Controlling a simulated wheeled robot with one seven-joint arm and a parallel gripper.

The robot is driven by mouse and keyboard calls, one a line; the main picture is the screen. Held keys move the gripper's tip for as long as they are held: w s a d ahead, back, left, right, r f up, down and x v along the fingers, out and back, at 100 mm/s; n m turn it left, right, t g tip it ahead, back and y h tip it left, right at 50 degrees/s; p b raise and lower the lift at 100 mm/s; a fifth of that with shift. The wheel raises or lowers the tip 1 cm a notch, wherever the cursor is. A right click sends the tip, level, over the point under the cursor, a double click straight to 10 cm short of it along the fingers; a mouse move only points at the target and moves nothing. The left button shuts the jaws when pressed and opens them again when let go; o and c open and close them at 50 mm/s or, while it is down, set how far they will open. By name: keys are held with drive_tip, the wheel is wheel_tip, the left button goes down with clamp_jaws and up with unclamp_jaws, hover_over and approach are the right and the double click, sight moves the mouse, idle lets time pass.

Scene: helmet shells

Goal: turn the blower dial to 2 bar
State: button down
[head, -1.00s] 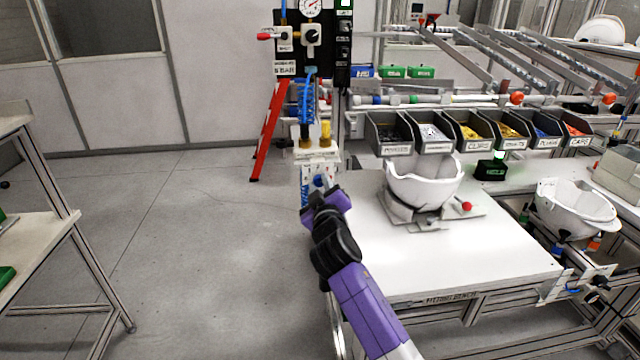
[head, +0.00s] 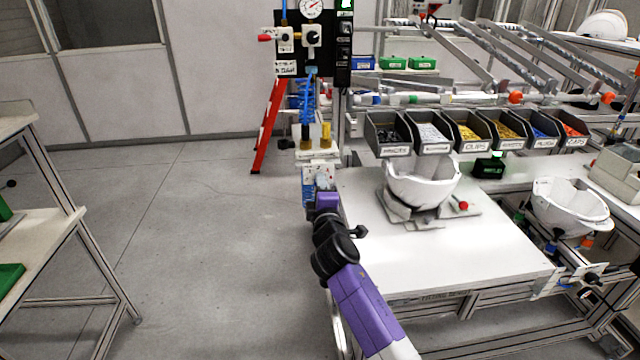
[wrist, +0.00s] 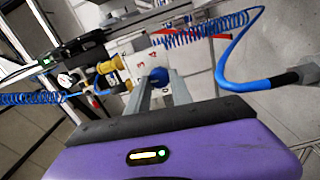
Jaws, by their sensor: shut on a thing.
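The blue dial (wrist: 158,76) shows in the wrist view on a pale panel with small markings. My gripper (wrist: 160,83) has its two grey fingers on either side of the dial and is shut on it. In the head view the white panel (head: 319,172) stands at the left edge of the bench, and my purple gripper (head: 326,200) is in front of its lower part. The dial is hidden there. The dial's markings are too small to read. A round pressure gauge (head: 311,8) is on the black board above; its reading is not legible.
Brass fittings (head: 326,135) and a coiled blue hose (head: 307,100) are just above the panel. To the right, the white bench (head: 440,255) carries a white helmet shell (head: 422,182) on a fixture. Grey bins (head: 433,133) line its back.

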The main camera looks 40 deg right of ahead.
drive_tip(key=shift+a+n, duration=0.15)
drive_tip(key=shift+n, duration=0.35)
drive_tip(key=c, duration=1.1)
unclamp_jaws()
drive_tip(key=shift+c, duration=0.2)
drive_tip(key=v, duration=0.7)
drive_tip(key=shift+s+a+b, duration=0.2)
drive_tip(key=shift+s+b, duration=0.1)
drive_tip(key=shift+b, duration=0.05)
